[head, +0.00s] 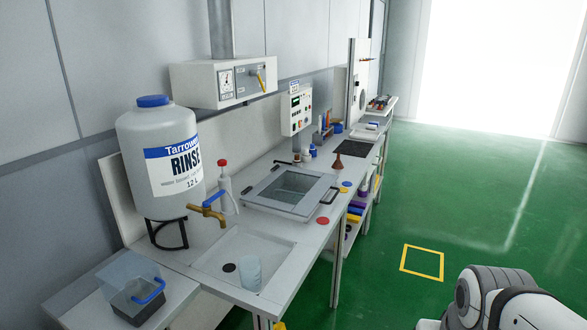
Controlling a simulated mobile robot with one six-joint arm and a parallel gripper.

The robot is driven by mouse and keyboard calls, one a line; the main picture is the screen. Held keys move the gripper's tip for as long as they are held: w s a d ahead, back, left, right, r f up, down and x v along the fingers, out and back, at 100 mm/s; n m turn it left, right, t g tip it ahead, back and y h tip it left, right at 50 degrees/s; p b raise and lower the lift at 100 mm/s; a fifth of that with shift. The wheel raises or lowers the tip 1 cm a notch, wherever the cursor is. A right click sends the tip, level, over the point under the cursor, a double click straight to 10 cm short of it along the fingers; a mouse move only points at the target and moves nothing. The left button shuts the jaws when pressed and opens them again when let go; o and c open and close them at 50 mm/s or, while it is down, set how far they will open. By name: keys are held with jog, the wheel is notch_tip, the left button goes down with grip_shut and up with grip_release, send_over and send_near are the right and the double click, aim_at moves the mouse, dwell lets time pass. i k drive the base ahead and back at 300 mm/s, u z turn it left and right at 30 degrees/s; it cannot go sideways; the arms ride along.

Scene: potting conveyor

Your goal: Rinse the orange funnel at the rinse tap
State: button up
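The rinse tap (207,208) is brass with a blue lever. It sticks out from the foot of a large white jug (158,130) labelled RINSE, above a shallow white sink (273,246). No water shows at its spout. A small brown-orange cone (338,163), which looks like the funnel, stands on the bench farther back, right of a square framed hatch (292,190). It is too small to make out in detail. Only part of my arm shows at the bottom right. My gripper is out of view, so I cannot see whether it holds anything.
A pale cup (250,272) and a black disc (229,267) are in the sink. A white bottle with a red top (224,185) stands behind the tap. A clear bin with a blue handle (134,288) is at the lower left.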

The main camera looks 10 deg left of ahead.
aim_at(207, 204)
jog(key=z, duration=0.05)
jog(key=i, duration=1.1)
jog(key=u, duration=0.5)
